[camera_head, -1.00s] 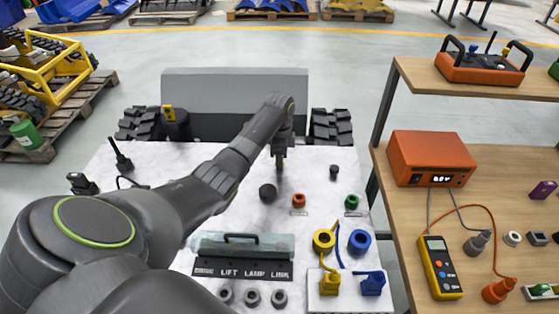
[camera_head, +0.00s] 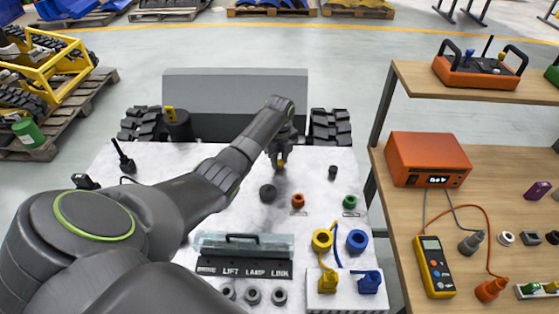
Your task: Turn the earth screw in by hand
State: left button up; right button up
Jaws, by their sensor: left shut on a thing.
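My left arm reaches in from the left over the white marbled deck (camera_head: 240,165). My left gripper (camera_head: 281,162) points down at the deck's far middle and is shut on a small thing. A small yellow bit shows between its fingertips, which I take to be the earth screw (camera_head: 281,164). The fingers and wrist hide most of it, so I cannot tell how deep it sits. My right gripper is not in view.
Near the gripper stand a black knob (camera_head: 268,193), a red-orange fitting (camera_head: 298,201), a green fitting (camera_head: 350,202) and a dark post (camera_head: 333,172). A clear-covered label strip (camera_head: 245,268) lies in front. A wooden bench (camera_head: 490,215) with a multimeter (camera_head: 435,266) stands right.

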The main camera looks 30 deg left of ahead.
pick_arm(q)
jog(key=m, duration=0.4)
jog(key=shift+r+m+p, duration=0.1)
jog(key=shift+m+p, duration=0.2)
jog(key=shift+p, duration=0.05)
jog(key=m, duration=0.5)
jog(key=shift+w, duration=0.1)
jog(key=o, duration=0.8)
